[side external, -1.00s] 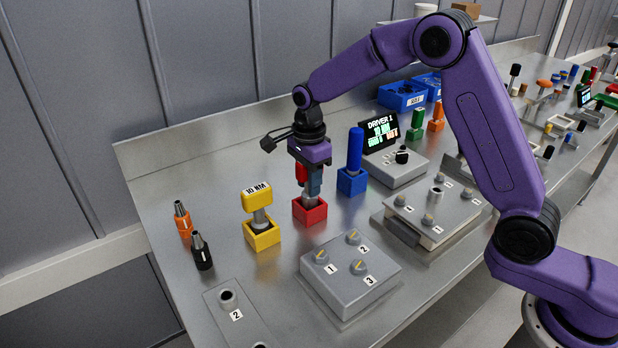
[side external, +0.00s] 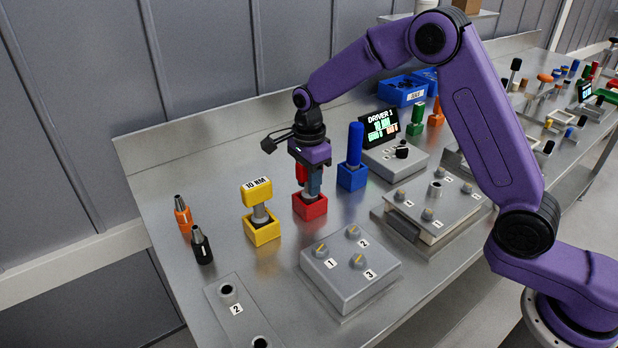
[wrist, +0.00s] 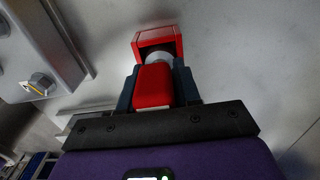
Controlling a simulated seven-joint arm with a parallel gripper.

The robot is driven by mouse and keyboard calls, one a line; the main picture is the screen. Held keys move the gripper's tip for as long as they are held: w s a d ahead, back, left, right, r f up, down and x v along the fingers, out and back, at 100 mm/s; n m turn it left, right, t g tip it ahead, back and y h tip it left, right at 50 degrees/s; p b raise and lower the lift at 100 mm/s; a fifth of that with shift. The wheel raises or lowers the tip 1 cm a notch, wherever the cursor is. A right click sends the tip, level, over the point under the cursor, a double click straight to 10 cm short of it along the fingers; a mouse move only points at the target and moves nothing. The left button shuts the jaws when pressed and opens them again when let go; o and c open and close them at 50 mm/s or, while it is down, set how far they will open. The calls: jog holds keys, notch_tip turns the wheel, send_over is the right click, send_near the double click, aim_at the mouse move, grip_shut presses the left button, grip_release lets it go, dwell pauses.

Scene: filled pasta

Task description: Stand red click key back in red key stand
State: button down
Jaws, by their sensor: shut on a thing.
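The red click key (wrist: 153,86) is upright between my gripper's fingers, its red handle toward the wrist camera. Its grey lower end reaches into the opening of the red key stand (wrist: 158,39). In the side external view, the red key (side external: 301,173) shows beside a finger, above the red stand (side external: 310,208) on the bench. My gripper (side external: 309,180) is shut on the key, pointing down over the stand. How deep the key's foot sits is hidden by the stand's walls.
A yellow stand with the 10 NM key (side external: 257,193) is left of the red stand. A blue stand with a blue key (side external: 355,150) is close on the right. A grey box with numbered knobs (side external: 350,268) is in front. Orange (side external: 182,215) and black (side external: 201,246) bits stand far left.

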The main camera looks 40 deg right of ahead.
dwell(0.4)
jog(key=c, duration=0.7)
grip_release()
jog(key=shift+f, duration=0.1)
notch_tip(320, 180, up, 18)
jog(key=f, duration=0.1)
jog(key=s+f+n, duration=0.2)
jog(key=s+n, duration=1.2)
jog(key=s, duration=0.1)
jog(key=s+d+f+n, duration=0.2)
jog(key=s+d+n, duration=0.1)
jog(key=s+n, duration=0.2)
jog(key=s+d+f+n, duration=0.2)
jog(key=s+n, duration=0.4)
jog(key=s, duration=0.3)
jog(key=s+d+f+n, duration=0.3)
jog(key=s+d+n, duration=0.2)
jog(key=s, duration=0.2)
jog(key=shift+n, duration=0.3)
